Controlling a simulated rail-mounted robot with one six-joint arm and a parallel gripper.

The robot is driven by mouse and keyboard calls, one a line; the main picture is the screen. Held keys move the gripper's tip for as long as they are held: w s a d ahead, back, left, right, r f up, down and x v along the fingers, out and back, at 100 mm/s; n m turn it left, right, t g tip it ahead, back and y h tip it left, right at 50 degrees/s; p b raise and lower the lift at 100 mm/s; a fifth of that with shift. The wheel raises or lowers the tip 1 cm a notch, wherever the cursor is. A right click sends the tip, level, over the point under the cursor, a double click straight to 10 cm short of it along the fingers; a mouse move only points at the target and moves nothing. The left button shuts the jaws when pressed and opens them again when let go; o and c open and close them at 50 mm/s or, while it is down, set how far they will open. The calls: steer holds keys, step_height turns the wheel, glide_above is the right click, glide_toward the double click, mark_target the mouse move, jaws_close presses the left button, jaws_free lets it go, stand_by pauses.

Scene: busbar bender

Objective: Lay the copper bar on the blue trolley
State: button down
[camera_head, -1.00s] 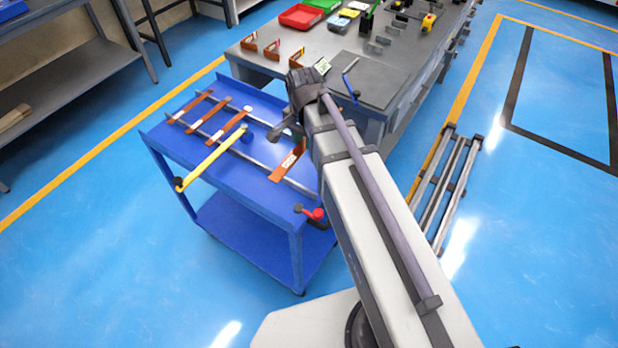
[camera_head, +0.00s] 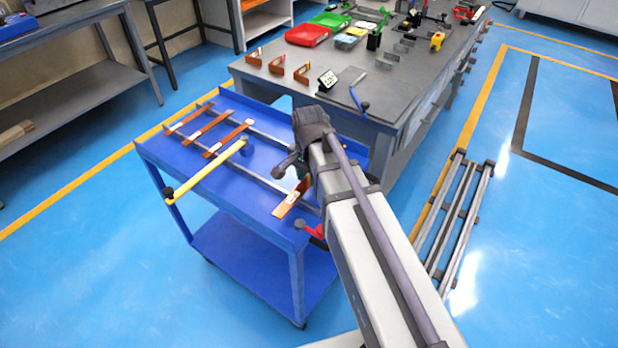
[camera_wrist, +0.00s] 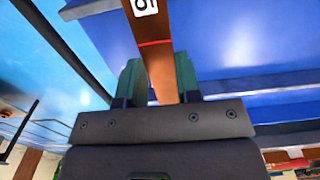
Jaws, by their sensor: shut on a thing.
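My gripper (camera_wrist: 160,85) is shut on a copper bar (camera_wrist: 152,50) in the wrist view. The bar carries a white label and a red line. In the head view the held bar (camera_head: 291,197) shows beside my wrist, over the front right part of the blue trolley (camera_head: 225,190); my fingers are mostly hidden there by my arm. I cannot tell whether the bar touches the trolley's rails. Several other copper bars (camera_head: 208,127) lie across the grey rails at the trolley's left.
The grey workbench (camera_head: 330,75) behind holds angled copper pieces (camera_head: 276,66) and bins.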

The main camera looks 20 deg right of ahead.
steer(key=shift+f+b, duration=0.4)
steer(key=shift+f, duration=0.1)
steer(key=c, duration=0.8)
jaws_free()
steer(key=shift+r, duration=0.1)
step_height(320, 180, up, 13)
steer(key=p, duration=1.3)
steer(key=s+n, duration=0.9)
steer(key=n, duration=0.1)
steer(key=shift+s, duration=0.25)
